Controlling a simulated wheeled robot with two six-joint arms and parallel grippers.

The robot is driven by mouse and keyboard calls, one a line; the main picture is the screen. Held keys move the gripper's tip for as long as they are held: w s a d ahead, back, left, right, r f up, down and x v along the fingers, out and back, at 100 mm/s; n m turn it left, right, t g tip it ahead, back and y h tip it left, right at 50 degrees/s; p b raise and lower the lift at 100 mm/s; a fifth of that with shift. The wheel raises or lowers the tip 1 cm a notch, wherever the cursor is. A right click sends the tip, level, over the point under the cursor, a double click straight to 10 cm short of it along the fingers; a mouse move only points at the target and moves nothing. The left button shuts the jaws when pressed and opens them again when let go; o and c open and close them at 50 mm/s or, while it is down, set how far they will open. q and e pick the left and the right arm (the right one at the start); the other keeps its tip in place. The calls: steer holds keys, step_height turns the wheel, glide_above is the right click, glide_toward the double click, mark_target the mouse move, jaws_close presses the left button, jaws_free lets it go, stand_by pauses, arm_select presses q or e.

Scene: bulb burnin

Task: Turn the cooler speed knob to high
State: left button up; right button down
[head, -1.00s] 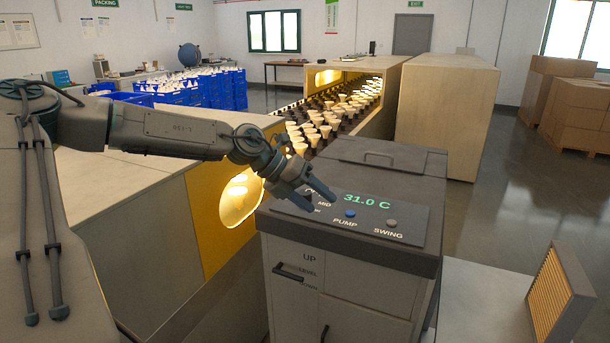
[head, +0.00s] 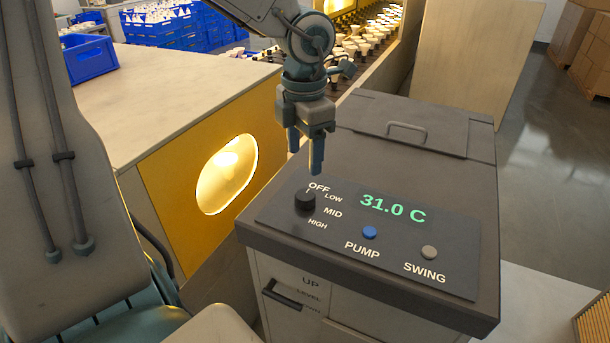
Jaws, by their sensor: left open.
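The cooler (head: 345,280) stands at the centre with a dark sloped control panel (head: 330,240) on top. Its black speed knob (head: 305,201) sits at the panel's left, with OFF above it and LOW, MID and HIGH down its right side. A pale mark on the knob points up toward OFF. The display reads 31.0 C. My left gripper (head: 305,160) is open and empty, pointing down above the panel, with its fingertips a little above and behind the knob, apart from it. My right gripper is out of view.
A blue PUMP button (head: 369,232) and a grey SWING button (head: 429,252) lie right of the knob. A lid handle (head: 407,130) rises behind. A yellow-fronted tunnel (head: 165,190) with a lit window stands close on the left.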

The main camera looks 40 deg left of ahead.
arm_select(q)
steer(key=b, duration=0.4)
glide_above(304, 195)
step_height(304, 195, down, 5)
steer(key=shift+f, duration=0.2)
step_height(304, 195, down, 3)
steer(key=shift+f, duration=0.1)
steer(key=shift+w+f, duration=0.1)
steer(key=shift+f, duration=0.45)
steer(key=c, duration=1)
